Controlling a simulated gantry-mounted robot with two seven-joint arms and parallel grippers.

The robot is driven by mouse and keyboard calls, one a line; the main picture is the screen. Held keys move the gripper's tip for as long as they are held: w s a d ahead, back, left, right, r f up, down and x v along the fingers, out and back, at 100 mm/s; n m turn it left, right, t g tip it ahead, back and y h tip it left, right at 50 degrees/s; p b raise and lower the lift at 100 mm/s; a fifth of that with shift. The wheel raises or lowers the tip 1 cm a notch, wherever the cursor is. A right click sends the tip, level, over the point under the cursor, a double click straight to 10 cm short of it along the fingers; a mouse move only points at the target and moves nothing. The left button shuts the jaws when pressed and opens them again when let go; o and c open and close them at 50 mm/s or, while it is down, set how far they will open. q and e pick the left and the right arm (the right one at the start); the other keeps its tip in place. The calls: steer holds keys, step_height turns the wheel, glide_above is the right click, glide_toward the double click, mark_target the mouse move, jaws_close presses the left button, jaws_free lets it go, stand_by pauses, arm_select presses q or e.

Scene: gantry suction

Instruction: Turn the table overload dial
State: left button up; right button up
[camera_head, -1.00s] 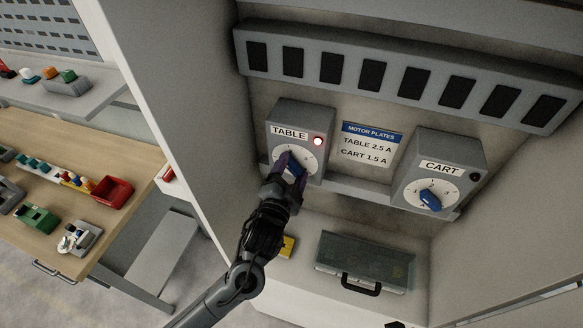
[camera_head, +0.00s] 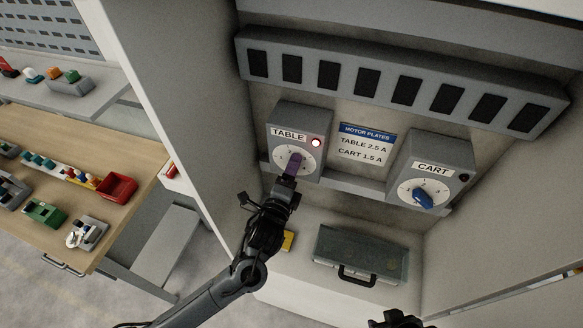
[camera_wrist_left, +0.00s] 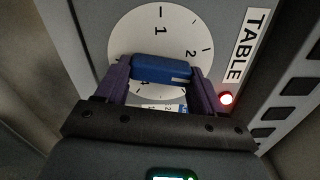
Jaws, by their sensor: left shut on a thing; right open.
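The TABLE box (camera_head: 309,122) is grey with a lit red lamp (camera_head: 316,143) and a white round dial face (camera_head: 280,160). My left gripper (camera_head: 292,163) is at this dial. In the left wrist view, its purple fingers (camera_wrist_left: 160,84) are shut on the blue dial knob (camera_wrist_left: 155,68), one at each end. Numbers 1 and 2 show on the dial face there; the lower part is mostly hidden. In the head view the fingers hide the knob. My right gripper (camera_head: 396,319) shows only partly at the bottom edge, dark and apart from everything.
The CART box (camera_head: 450,150) with its own blue knob (camera_head: 423,197) stands to the right. A plate between them reads TABLE 2.5 A, CART 1.5 A (camera_head: 364,147). A grey-green case (camera_head: 360,255) and a yellow object (camera_head: 288,240) lie below. A cabinet wall (camera_head: 190,100) is at left.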

arm_select(q)
steer(key=shift+m, duration=0.6)
steer(key=o, duration=1)
steer(key=shift+o, duration=0.2)
steer(key=shift+s, duration=0.1)
steer(key=b+v, duration=0.2)
steer(key=v, duration=0.8)
steer(key=shift+s+a, duration=0.15)
steer(key=shift+s, duration=0.1)
